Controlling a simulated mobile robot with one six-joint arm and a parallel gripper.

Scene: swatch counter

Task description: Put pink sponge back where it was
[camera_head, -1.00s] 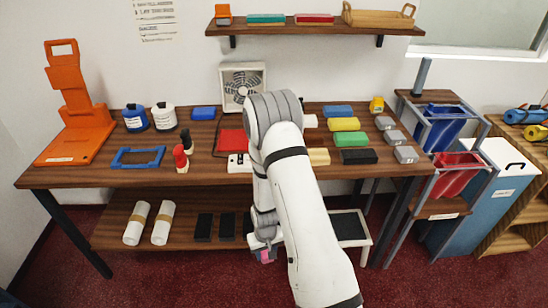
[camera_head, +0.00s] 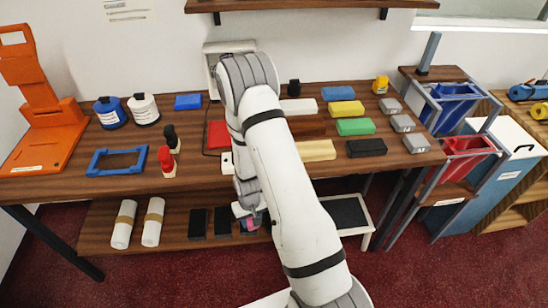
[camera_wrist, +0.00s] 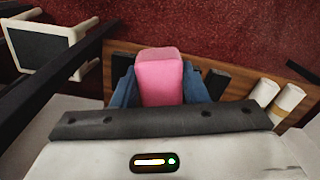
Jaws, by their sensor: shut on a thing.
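The pink sponge (camera_wrist: 160,77) is held between the two blue fingers of my gripper (camera_wrist: 160,88) in the wrist view. In the head view a small pink bit of the sponge (camera_head: 249,223) shows at the end of my arm, near the lower shelf's front. My gripper (camera_head: 249,218) is mostly hidden there behind my own arm. On the counter (camera_head: 77,187), several coloured blocks lie in rows at the right: light blue (camera_head: 338,93), yellow (camera_head: 346,108), green (camera_head: 355,126), cream (camera_head: 316,150) and black (camera_head: 366,147).
The lower shelf (camera_head: 175,234) carries two white rolls (camera_head: 124,224) and black blocks (camera_head: 198,223). A white-framed step stool (camera_head: 347,214) stands right of my arm. A blue frame (camera_head: 117,160) and red and black bottles stand on the counter's left half.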

